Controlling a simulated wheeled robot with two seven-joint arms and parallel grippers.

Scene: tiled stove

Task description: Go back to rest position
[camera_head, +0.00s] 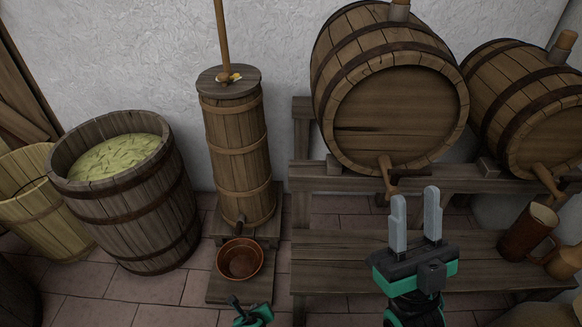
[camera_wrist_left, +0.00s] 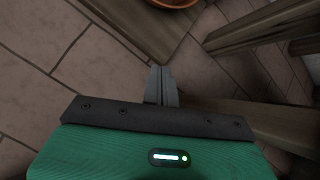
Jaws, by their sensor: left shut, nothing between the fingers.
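My left gripper (camera_head: 234,300) shows at the bottom edge in the head view, low in front of the copper bowl (camera_head: 240,262). In the left wrist view the left gripper (camera_wrist_left: 160,72) has its fingers together with nothing between them, above the floor tiles and beside a wooden board. My right gripper (camera_head: 416,194) is green and black with two grey fingers pointing up and standing apart. It is empty and appears in front of the bench, below the large barrel (camera_head: 400,115).
A tall wooden churn (camera_head: 235,150) stands behind the bowl. A tub of green contents (camera_head: 130,210) and a pale bucket (camera_head: 50,215) stand at left. A second barrel (camera_head: 525,105) lies at right. A wooden mug (camera_head: 527,232) is on the bench (camera_head: 335,262).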

